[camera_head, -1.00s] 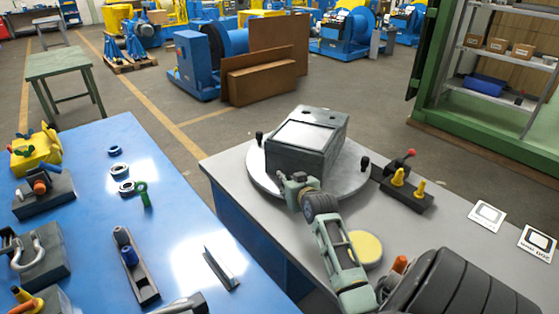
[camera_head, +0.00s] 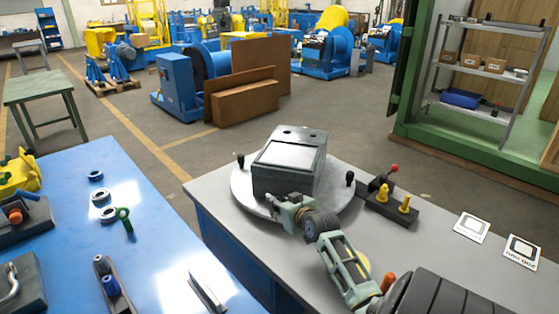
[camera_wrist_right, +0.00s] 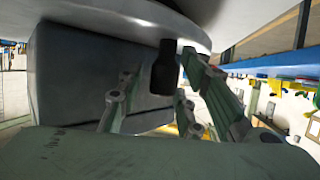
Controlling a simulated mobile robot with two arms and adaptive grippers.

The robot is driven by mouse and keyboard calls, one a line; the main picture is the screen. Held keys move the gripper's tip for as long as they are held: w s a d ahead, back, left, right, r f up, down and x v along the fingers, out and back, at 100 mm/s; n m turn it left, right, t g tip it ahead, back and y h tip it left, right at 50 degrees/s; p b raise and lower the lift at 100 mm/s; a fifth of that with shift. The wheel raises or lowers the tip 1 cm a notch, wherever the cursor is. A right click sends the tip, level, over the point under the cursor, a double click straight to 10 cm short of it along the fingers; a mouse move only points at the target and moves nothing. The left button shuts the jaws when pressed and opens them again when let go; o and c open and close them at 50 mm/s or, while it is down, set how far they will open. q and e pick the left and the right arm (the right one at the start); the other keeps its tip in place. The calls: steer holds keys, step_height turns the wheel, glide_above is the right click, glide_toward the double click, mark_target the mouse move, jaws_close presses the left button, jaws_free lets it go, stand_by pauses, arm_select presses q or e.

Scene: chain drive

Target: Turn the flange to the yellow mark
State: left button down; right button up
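The flange (camera_head: 239,188) is a round light-grey disc on the grey bench, with a dark grey box (camera_head: 284,184) fixed on top. Black pegs stand at its rim, one at the left (camera_head: 240,160) and one at the right (camera_head: 350,178). My right gripper (camera_head: 278,203) is at the disc's front rim, beside the box. In the right wrist view, a black peg (camera_wrist_right: 164,68) lies between the fingers of this gripper (camera_wrist_right: 160,100), with a gap visible, so they look open around it. I see no yellow mark on the disc. My left gripper is out of view.
A black block with yellow knobs and a red-tipped lever (camera_head: 385,198) stands right of the disc. A yellow round item (camera_head: 363,264) is partly hidden behind my right arm. Two white cards (camera_head: 471,226) lie farther right. A blue table (camera_head: 150,255) with parts is at left.

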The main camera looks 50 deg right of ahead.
steer(key=shift+a, duration=0.1)
steer(key=shift+s+a, duration=0.1)
steer(key=shift+s, duration=0.1)
steer(key=v, duration=1.1)
steer(key=shift+s+r, duration=0.15)
steer(key=shift+s, duration=0.05)
steer(key=shift+c, duration=0.4)
